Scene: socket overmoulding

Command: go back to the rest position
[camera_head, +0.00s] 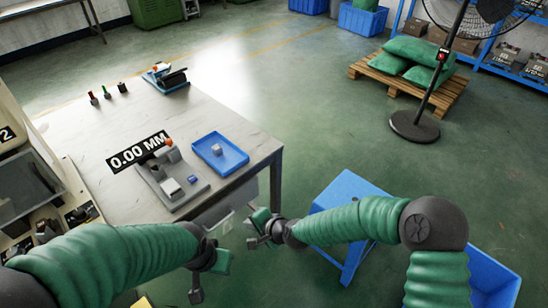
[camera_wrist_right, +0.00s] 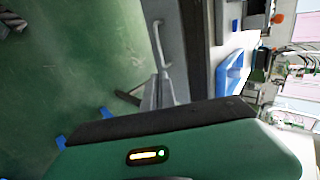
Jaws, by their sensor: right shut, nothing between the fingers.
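My right gripper (camera_head: 258,232) hangs in front of the table's near right corner, at the end of the green-sleeved right arm. It is shut and empty. Its green and black housing (camera_wrist_right: 160,150) fills the bottom of the right wrist view. My left gripper (camera_head: 208,272) is at the lower middle of the head view, in front of the table's near edge. Its jaws are too unclear to tell whether they are open or shut, and I see no object in them. Both arms are bent and apart from each other.
The table (camera_head: 95,130) holds a grey fixture (camera_head: 160,188), a blue tray (camera_head: 232,163) with a small part in it, and several small tools at the back. A blue stand (camera_head: 345,190) is close to my right arm. A fan (camera_head: 415,125) stands on open floor.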

